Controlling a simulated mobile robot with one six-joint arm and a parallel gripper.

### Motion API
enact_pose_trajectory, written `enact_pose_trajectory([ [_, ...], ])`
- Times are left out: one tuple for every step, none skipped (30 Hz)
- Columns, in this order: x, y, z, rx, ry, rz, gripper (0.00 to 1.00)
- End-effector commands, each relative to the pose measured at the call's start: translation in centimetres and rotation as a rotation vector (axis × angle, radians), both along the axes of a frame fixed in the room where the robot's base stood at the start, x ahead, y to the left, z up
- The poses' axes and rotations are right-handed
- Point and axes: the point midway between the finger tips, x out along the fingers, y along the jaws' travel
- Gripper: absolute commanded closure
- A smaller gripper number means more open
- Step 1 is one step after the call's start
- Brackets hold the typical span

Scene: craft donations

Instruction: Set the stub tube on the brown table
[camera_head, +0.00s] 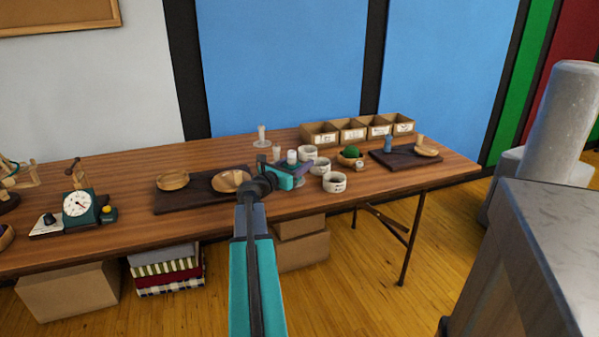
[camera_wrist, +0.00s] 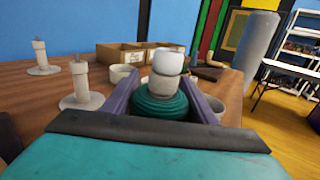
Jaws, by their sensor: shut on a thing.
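My gripper (camera_head: 300,172) is over the brown wooden table (camera_head: 120,193), near its middle. Its purple fingers (camera_wrist: 160,108) are shut on a short, pale tube (camera_wrist: 167,70), which I take to be the stub tube. The tube is upright, with a white upper end above a grey part. It also shows as a white shape (camera_head: 291,156) in the head view. A dark green ribbed part (camera_wrist: 160,103) sits below it between the fingers; I cannot tell whether it belongs to the tube. The tube's lower end is hidden, so any gap to the table cannot be seen.
White pots (camera_head: 334,182) stand close right of my gripper. White stands with upright posts (camera_wrist: 82,90) are left in the wrist view. A dark board with wooden dishes (camera_head: 173,180) lies left. Labelled boxes (camera_head: 352,129) line the back. Bare tabletop shows toward the right front edge.

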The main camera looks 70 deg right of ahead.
Motion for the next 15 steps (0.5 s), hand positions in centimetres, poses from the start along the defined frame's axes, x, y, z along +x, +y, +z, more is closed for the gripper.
enact_pose_trajectory([
  [0.0,0.0,0.0,0.000,0.000,0.000,0.70],
  [0.0,0.0,0.0,0.000,0.000,0.000,0.70],
  [0.0,0.0,0.0,0.000,0.000,0.000,0.70],
  [0.0,0.0,0.0,0.000,0.000,0.000,0.70],
  [0.0,0.0,0.0,0.000,0.000,0.000,0.70],
  [0.0,0.0,0.0,0.000,0.000,0.000,0.70],
  [0.0,0.0,-0.1,0.000,0.000,0.000,0.70],
  [0.0,0.0,-0.2,0.000,0.000,0.000,0.70],
  [0.0,0.0,-0.4,0.000,0.001,0.000,0.70],
  [0.0,0.0,-0.7,0.000,0.001,0.000,0.70],
  [0.0,0.0,-1.0,0.001,0.002,0.000,0.70],
  [0.0,0.0,-1.4,0.001,0.002,0.000,0.70],
  [0.0,0.0,-1.7,0.001,0.002,0.000,0.70],
  [0.0,0.1,-2.1,0.001,0.002,0.000,0.70],
  [0.0,0.0,-2.6,0.000,0.001,0.000,0.70],
])
